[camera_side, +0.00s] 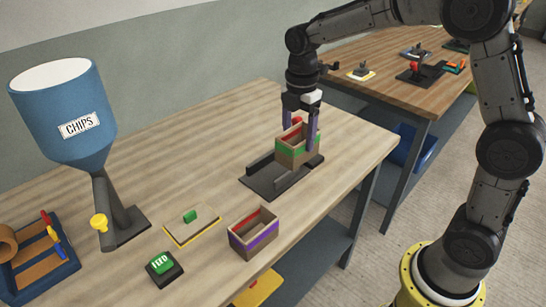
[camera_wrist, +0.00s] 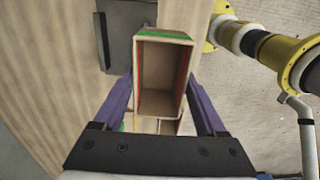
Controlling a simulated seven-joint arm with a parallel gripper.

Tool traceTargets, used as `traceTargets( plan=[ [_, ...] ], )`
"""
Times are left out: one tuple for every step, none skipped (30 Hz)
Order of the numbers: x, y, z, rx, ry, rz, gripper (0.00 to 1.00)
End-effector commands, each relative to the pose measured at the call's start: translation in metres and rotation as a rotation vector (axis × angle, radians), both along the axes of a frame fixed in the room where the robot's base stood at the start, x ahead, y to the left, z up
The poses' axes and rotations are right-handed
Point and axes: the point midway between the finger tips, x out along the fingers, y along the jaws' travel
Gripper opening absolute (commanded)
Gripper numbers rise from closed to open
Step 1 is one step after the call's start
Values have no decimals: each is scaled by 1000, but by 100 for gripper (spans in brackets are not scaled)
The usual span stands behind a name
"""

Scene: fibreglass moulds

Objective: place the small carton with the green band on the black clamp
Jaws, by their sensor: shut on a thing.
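The small carton with the green band (camera_side: 298,157) is a brown open-topped box with red inside. My gripper (camera_side: 298,138) is shut on it, its purple fingers on two opposite sides. In the wrist view the carton (camera_wrist: 160,75) sits upright between the fingers, its open mouth facing the camera and looking empty. The black clamp (camera_side: 262,184) is a dark plate with raised rails on the wooden table. In the side view the carton overlaps the clamp's right end. The clamp (camera_wrist: 120,40) shows beyond the carton in the wrist view. I cannot tell if they touch.
A carton with a purple band (camera_side: 253,237) stands nearer the front. A flat lid with a green knob (camera_side: 191,222), a FEED button (camera_side: 164,264) and the blue CHIPS hopper (camera_side: 65,110) stand to the left. A second table (camera_side: 425,90) is behind.

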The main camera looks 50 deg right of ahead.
Motion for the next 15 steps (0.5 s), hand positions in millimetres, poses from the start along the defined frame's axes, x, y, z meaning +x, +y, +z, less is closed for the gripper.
traceTargets(
  plan=[
    [12, 0, -6, 0, 2, 0, 20],
    [18, 0, -9, 0, 2, 0, 20],
    [27, 0, -13, 0, 2, -1, 20],
    [33, 0, -16, 0, 2, -1, 20],
    [38, 0, -20, 0, 2, -1, 20],
    [43, 0, -28, 0, 5, -1, 20],
    [47, 0, -34, 0, 4, -1, 20],
    [52, 0, -39, 0, 4, -1, 20],
    [57, 0, -45, 0, 3, -1, 20],
    [60, 0, -49, 0, 3, -1, 20],
    [64, 0, -52, 0, 2, -1, 20],
    [67, 0, -57, 0, 1, -1, 20],
    [69, 0, -59, 0, 0, -1, 20],
    [71, 0, -61, 0, 0, -1, 20],
    [73, 0, -63, 0, 0, -1, 20]
  ],
)
